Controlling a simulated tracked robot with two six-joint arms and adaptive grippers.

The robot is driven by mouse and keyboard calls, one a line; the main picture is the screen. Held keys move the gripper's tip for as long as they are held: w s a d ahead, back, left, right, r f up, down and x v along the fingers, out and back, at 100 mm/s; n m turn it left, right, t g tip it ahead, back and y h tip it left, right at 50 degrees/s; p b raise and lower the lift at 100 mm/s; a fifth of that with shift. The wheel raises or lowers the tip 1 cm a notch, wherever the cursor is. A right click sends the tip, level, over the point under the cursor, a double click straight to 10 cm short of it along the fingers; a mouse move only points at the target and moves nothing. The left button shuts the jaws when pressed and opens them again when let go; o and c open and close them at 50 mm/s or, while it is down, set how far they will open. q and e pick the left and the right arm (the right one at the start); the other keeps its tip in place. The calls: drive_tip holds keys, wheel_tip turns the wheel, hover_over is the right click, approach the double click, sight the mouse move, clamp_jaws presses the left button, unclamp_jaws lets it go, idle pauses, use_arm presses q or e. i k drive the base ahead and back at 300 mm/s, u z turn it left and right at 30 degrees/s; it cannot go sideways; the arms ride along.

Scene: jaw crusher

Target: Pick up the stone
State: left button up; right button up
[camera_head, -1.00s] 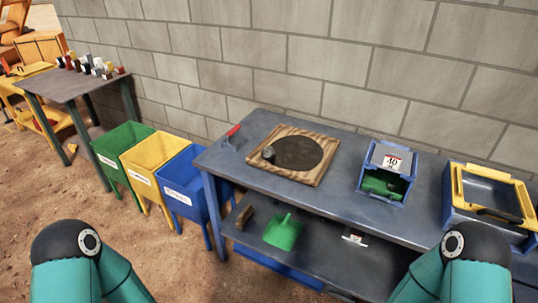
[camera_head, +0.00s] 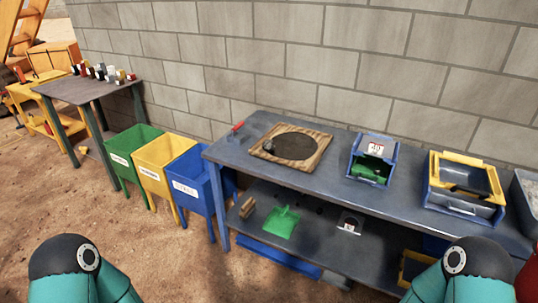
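A small grey stone (camera_head: 269,145) lies on the left part of the dark round area of a wooden board (camera_head: 314,158). The board lies on the blue-grey workbench (camera_head: 240,159) against the wall. Two teal arm parts of mine with dark rounded joints show at the bottom left and bottom right. Neither gripper is in view, and both arm parts are well apart from the stone.
Green (camera_head: 120,159), yellow (camera_head: 153,178) and blue (camera_head: 187,186) bins stand left of the bench. A blue box (camera_head: 371,158) and a yellow-framed box (camera_head: 462,190) stand on the bench. A green scoop (camera_head: 283,222) lies on the lower shelf. Open dirt ground lies in front.

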sight(268, 146)
drive_tip(key=u, duration=0.25)
drive_tip(key=i, duration=0.45)
drive_tip(key=u, duration=0.7)
drive_tip(key=i, duration=1.45)
drive_tip(key=z, duration=0.85)
